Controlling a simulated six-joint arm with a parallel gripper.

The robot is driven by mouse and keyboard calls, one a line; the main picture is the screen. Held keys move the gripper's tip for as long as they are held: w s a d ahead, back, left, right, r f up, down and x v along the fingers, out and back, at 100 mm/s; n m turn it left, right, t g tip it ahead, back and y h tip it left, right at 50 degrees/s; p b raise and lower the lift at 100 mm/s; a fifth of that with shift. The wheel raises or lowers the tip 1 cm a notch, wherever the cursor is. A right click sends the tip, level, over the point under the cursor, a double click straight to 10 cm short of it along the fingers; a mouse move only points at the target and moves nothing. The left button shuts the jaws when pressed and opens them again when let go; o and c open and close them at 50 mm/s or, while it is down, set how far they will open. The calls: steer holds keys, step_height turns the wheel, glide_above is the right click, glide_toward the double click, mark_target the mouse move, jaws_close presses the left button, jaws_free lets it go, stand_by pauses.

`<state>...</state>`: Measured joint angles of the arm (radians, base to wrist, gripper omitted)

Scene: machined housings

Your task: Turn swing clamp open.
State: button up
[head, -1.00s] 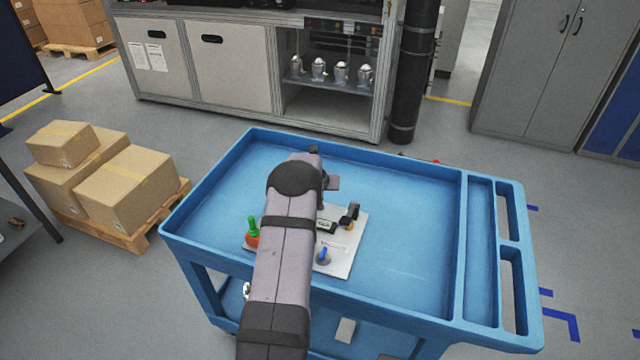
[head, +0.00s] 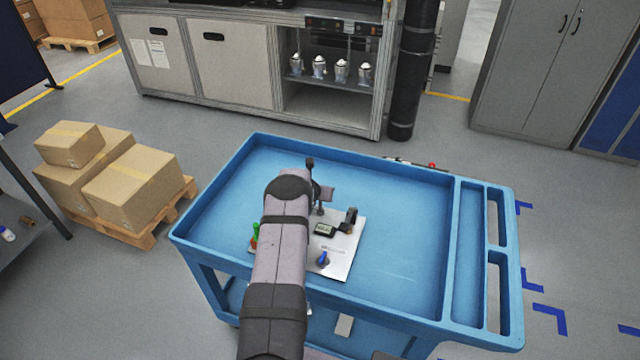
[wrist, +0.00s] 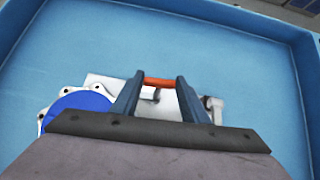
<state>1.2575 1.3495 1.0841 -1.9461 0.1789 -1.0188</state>
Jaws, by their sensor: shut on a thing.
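A pale fixture plate (head: 343,262) lies in the blue cart tray; its left part is hidden behind my arm. In the wrist view, a red-orange bar (wrist: 159,82) spans between my two fingers. My gripper (wrist: 158,84) is shut on it. The bar looks like the swing clamp's handle, but its body is mostly hidden and I cannot tell how far it is turned. In the head view, my arm covers most of the gripper, and no grip shows there.
On the plate are a blue lever (head: 323,258), a small display block (head: 324,229), a black upright part (head: 349,218) and a green handle (head: 255,232), partly covered. A blue disc (wrist: 80,105) lies left of my fingers. The tray's right side (head: 405,240) is clear.

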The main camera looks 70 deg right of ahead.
steer(key=shift+w+d+r+m+g+p, duration=0.1)
steer(key=shift+d+r+m+g+p, duration=0.1)
steer(key=shift+m+g+p, duration=0.25)
steer(key=o, duration=0.8)
steer(key=shift+a, duration=0.1)
steer(key=shift+c, duration=0.2)
steer(key=shift+f, duration=0.1)
steer(key=shift+a, duration=0.1)
steer(key=b+v, duration=0.3)
steer(key=v, duration=0.4)
steer(key=shift+a, duration=0.1)
